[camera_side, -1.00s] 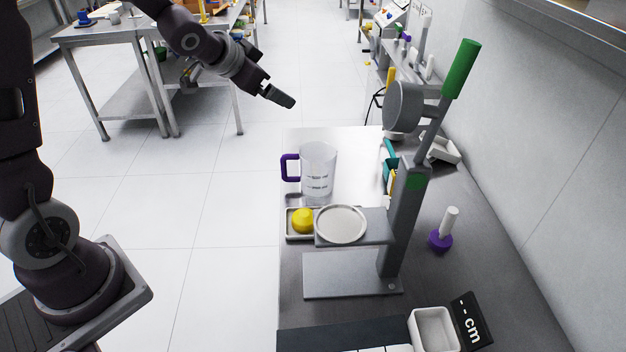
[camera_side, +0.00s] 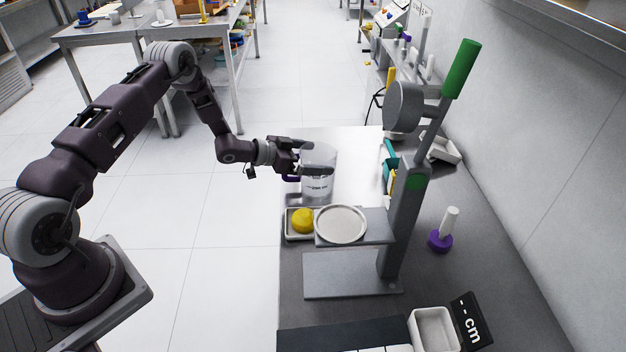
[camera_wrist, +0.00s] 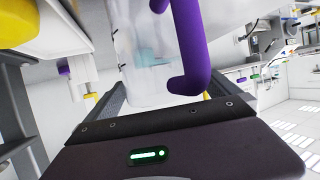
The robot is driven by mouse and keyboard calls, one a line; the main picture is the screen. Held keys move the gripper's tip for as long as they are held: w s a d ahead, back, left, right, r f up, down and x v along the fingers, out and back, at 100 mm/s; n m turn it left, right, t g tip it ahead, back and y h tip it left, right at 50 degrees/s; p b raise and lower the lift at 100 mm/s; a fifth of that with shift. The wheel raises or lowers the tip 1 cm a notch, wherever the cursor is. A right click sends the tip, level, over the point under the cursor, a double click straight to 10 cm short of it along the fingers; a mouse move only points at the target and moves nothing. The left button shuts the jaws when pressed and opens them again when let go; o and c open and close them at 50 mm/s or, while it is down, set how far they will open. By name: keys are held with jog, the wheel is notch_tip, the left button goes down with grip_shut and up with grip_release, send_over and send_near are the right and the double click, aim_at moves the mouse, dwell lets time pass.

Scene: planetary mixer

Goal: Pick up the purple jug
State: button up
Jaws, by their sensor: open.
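The jug (camera_side: 318,184) is clear with dark markings and a purple handle, and it stands upright on the steel bench behind the press. My gripper (camera_side: 306,157) is at the jug's upper part, with its fingers open around or beside the body; I cannot tell whether they touch it. My gripper hides most of the handle in the side view. In the wrist view the purple handle (camera_wrist: 188,50) hangs close in front of my gripper (camera_wrist: 165,105), and the clear body (camera_wrist: 135,55) is just beyond it.
A grey press (camera_side: 404,215) with a round plate (camera_side: 341,224) stands in front of the jug. A yellow round piece (camera_side: 302,220) lies in a small tray beside the plate. A purple-based tool (camera_side: 441,240) stands at the right. Open floor lies left of the bench.

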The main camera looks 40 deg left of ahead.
jog(key=shift+r, duration=0.1)
jog(key=c, duration=1.9)
